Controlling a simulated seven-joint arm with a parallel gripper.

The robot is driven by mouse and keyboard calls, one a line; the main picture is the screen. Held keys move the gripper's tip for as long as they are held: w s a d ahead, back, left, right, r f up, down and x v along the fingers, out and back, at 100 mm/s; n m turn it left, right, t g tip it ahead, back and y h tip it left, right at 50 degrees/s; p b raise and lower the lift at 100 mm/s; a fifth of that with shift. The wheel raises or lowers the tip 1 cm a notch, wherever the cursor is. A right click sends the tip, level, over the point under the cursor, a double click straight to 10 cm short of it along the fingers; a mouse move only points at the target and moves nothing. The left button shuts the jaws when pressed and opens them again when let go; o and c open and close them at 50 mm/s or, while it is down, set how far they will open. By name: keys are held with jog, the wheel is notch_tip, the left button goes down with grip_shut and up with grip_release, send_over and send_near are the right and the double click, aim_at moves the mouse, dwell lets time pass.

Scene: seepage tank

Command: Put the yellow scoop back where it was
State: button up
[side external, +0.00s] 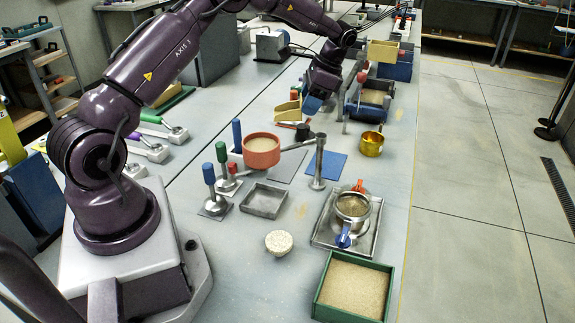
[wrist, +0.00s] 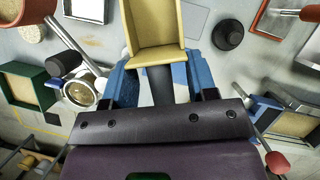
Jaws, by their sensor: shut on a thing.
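The yellow scoop (side external: 287,109) is off the bench, held out in front of my gripper (side external: 313,104). In the wrist view the scoop (wrist: 155,28) shows its open tray at the top centre, with its dark handle between the two blue fingers of my gripper (wrist: 160,84). The fingers are shut on that handle. In the side view the fingers are small and partly hidden by the wrist. A flat blue mat (side external: 326,166) lies bare on the bench, left of the gold pot. I cannot tell which spot the scoop came from.
A red bowl (side external: 262,152) of sand, a post (side external: 318,165) with a bar and a gold pot (side external: 371,144) stand near my gripper. Blue bins (side external: 392,72) stand beyond it. A green sand box (side external: 352,287) and a pan on a tray (side external: 352,207) are nearer the camera.

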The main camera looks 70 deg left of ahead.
notch_tip(320, 180, down, 15)
jog(key=shift+r, duration=0.1)
dwell(0.4)
jog(key=o, duration=1.4)
